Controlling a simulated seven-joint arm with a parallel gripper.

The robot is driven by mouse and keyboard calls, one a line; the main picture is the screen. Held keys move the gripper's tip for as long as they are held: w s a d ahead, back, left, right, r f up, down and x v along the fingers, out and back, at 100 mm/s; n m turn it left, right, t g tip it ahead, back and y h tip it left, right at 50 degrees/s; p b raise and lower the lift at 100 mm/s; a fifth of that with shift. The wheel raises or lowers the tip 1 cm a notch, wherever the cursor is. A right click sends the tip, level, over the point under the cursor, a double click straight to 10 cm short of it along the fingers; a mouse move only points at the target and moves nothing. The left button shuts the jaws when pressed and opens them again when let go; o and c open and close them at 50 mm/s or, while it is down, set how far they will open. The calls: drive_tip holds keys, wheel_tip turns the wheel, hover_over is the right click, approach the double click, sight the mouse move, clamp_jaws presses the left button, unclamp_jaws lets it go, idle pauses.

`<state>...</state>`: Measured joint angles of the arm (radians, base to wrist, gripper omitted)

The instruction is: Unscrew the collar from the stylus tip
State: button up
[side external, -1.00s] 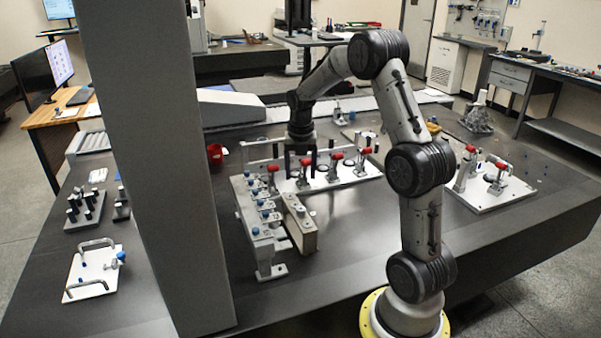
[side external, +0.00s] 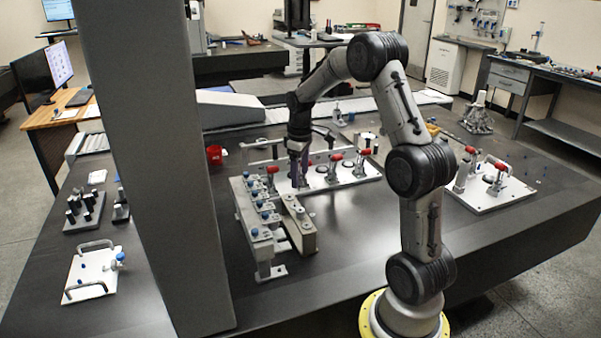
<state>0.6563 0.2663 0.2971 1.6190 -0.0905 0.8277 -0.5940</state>
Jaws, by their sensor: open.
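My gripper (side external: 299,178) points down over the white fixture plate (side external: 345,183) with red-handled clamps, behind the grey rack. It is open, and its fingers look nearly in line from this side. The grey stepped rack (side external: 262,240) holds several small blue-topped pieces (side external: 262,205). I cannot make out the stylus tip or its collar, and I cannot tell whether anything lies between the fingers.
A thick grey column (side external: 155,170) blocks the left middle. A beige block (side external: 299,225) stands beside the rack. A second clamp plate (side external: 490,190) lies at right, and a red cup (side external: 215,154) stands behind the column. The dark table is clear in front.

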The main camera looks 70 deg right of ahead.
sight(300, 210)
drive_tip(key=f+m, duration=0.4)
drive_tip(key=d+f+m, duration=0.1)
drive_tip(key=f+m, duration=0.3)
drive_tip(key=f, duration=0.1)
drive_tip(key=d+f+m, duration=0.1)
drive_tip(key=f+m, duration=0.3)
drive_tip(key=shift+w+f+m, duration=0.3)
drive_tip(key=shift+w+m, duration=0.05)
drive_tip(key=shift+m, duration=0.05)
clamp_jaws()
idle(0.5)
drive_tip(key=n, duration=0.5)
drive_tip(key=shift+t, duration=0.3)
